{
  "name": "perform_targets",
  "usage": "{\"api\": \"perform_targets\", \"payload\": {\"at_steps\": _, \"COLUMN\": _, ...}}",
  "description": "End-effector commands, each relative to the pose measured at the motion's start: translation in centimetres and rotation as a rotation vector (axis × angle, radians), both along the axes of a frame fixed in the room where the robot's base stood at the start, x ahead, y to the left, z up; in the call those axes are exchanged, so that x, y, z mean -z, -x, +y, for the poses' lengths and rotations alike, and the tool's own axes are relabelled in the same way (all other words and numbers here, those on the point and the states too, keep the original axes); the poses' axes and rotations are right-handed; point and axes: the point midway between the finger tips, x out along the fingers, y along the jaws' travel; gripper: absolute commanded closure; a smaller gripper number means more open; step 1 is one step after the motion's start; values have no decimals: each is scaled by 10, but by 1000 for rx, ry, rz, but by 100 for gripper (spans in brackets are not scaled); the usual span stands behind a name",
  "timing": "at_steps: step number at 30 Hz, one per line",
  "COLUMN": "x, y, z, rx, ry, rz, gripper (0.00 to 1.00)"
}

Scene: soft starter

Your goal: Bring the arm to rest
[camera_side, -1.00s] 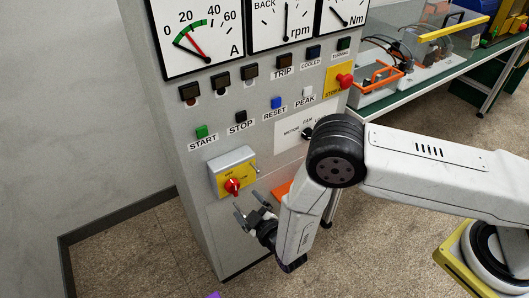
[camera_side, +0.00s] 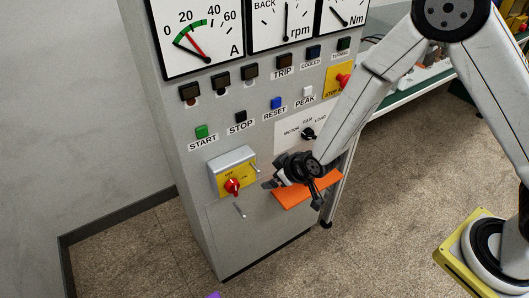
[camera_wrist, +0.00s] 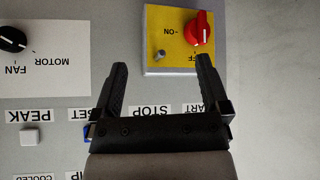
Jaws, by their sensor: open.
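My gripper (camera_side: 282,181) is open and empty in front of the grey cabinet (camera_side: 225,235), right of the isolator switch box and close to the orange shelf. In the wrist view its two fingers (camera_wrist: 161,64) are spread apart with nothing between them. The switch box has a yellow plate (camera_wrist: 165,30) with ON and OFF labels and a red knob (camera_wrist: 199,28); the labels are upside down there. The red knob also shows in the side view (camera_side: 232,186), apart from the gripper. My upper arm is raised at the right of the side view.
The orange shelf (camera_side: 293,197) sticks out of the cabinet by my gripper. Push buttons, including green START (camera_side: 201,132) and blue RESET (camera_side: 276,103), sit above it. A black selector knob (camera_side: 308,134) is on a white plate.

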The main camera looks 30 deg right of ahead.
Motion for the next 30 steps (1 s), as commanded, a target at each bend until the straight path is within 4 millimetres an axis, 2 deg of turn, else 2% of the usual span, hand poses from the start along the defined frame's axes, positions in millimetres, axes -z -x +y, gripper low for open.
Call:
{"api": "perform_targets", "payload": {"at_steps": 1, "x": -11, "y": 2, "z": -10, "rx": 17, "ry": -5, "rz": 19, "gripper": 4}}
{"api": "perform_targets", "payload": {"at_steps": 8, "x": -46, "y": 25, "z": -50, "rx": 83, "ry": -14, "rz": 131, "gripper": 4}}
{"api": "perform_targets", "payload": {"at_steps": 15, "x": -78, "y": 60, "z": -90, "rx": 158, "ry": -16, "rz": 245, "gripper": 4}}
{"api": "perform_targets", "payload": {"at_steps": 24, "x": -109, "y": 116, "z": -135, "rx": 259, "ry": -7, "rz": 384, "gripper": 4}}
{"api": "perform_targets", "payload": {"at_steps": 30, "x": -119, "y": 146, "z": -152, "rx": 309, "ry": 1, "rz": 448, "gripper": 4}}
